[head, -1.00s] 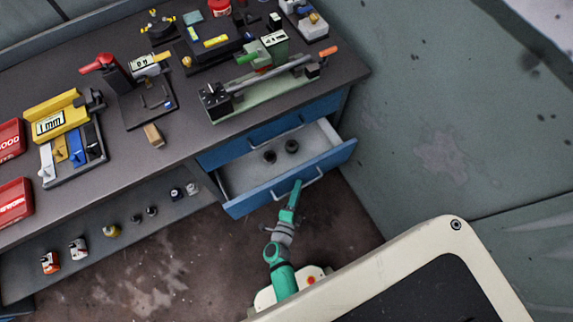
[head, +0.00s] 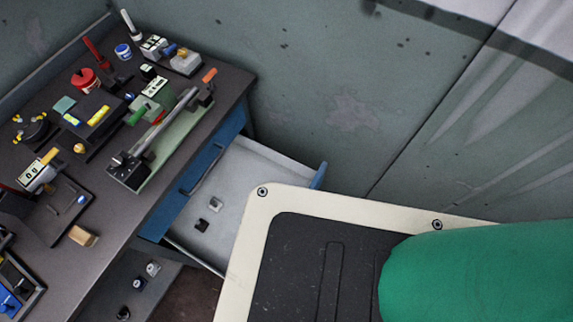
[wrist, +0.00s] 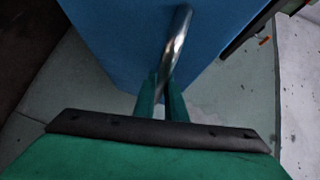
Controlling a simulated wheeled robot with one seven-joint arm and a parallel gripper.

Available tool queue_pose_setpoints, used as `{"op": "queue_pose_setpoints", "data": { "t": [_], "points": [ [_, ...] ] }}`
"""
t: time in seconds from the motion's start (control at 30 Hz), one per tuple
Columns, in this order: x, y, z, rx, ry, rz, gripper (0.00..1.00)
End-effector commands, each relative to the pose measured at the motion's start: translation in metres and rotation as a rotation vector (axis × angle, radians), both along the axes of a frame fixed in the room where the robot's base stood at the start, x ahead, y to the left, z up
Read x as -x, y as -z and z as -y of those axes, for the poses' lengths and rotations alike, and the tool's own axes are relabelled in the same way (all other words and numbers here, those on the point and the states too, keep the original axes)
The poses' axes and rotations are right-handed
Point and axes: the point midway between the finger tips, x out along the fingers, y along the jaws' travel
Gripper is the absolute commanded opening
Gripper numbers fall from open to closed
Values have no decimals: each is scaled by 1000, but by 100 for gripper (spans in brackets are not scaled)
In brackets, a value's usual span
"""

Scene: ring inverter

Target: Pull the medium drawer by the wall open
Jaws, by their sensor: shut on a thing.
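The medium drawer (head: 255,165) by the wall stands far out from the blue cabinet under the workbench in the head view. The gripper does not show in the head view.
A closed blue drawer (head: 190,195) with a bar handle sits above the open one. The workbench top (head: 105,215) carries a green-based machine (head: 150,150) and other tools. A green-grey wall (head: 330,120) stands close beyond the drawer. A lower shelf holds small items.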

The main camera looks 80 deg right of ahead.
Motion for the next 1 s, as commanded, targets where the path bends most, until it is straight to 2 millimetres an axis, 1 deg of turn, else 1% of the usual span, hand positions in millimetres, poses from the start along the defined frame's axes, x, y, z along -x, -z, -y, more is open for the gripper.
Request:
{"op": "queue_pose_setpoints", "data": {
  "t": [0.03,0.2,0.53,0.57,0.6,0.63,0.9,1.0],
  "points": [
    [5,0,-1,-1,7,0,0],
    [13,0,-1,-1,18,0,0],
    [14,0,-1,0,20,0,0],
    [14,0,-1,0,20,0,16],
    [14,0,-1,0,19,0,25],
    [14,0,-1,0,19,0,29],
    [13,0,-2,-1,18,0,29],
    [16,0,-5,0,17,-1,29]
  ]
}}
